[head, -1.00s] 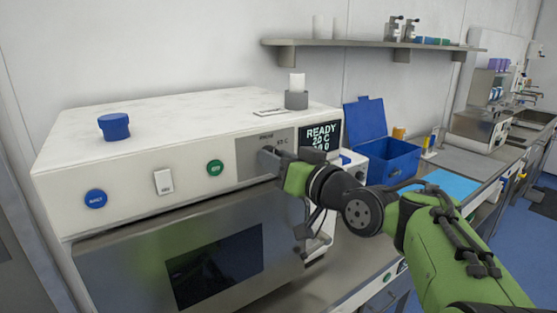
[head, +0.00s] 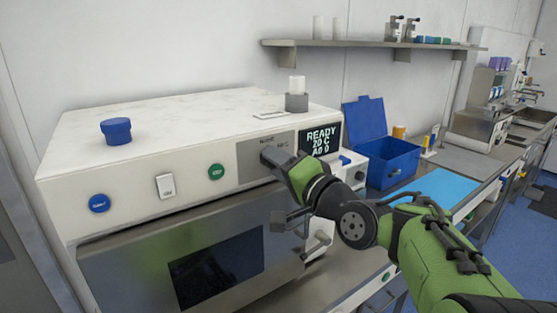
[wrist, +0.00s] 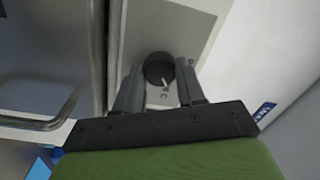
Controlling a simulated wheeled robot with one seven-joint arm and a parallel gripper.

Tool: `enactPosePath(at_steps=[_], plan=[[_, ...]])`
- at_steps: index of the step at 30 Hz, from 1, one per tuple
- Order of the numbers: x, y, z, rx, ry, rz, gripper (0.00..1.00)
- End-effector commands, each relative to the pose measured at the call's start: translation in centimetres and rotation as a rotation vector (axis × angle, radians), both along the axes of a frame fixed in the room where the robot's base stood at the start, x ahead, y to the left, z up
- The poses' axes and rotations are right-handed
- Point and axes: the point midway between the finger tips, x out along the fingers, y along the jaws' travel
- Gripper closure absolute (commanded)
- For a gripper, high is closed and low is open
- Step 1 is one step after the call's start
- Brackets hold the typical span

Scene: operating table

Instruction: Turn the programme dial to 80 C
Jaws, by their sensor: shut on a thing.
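The programme dial (wrist: 157,66) is a dark round knob with a light pointer mark, on a grey panel (head: 249,167) at the right of the white machine's front. In the wrist view my gripper (wrist: 160,72) has one finger on each side of the dial and is shut on it. In the head view my gripper (head: 273,158) is at the panel and mostly hides the dial. The display (head: 321,140) beside it reads READY and 20 C, with a smaller line below. The dial's printed scale is too small to read fully.
A blue button (head: 99,203), a white switch (head: 165,186) and a green button (head: 216,172) sit left of the panel. The machine's door (head: 190,262) is below. A blue lidded cap (head: 116,131) lies on top. An open blue box (head: 388,160) stands to the right.

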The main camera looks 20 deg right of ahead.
Motion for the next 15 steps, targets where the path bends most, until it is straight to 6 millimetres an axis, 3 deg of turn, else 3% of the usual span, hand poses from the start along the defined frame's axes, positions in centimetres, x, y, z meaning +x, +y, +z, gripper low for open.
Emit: enactPosePath(at_steps=[15], plan=[[-0.02, 0.07, 0.13, 0.466, 0.155, -0.002, 0.92]])
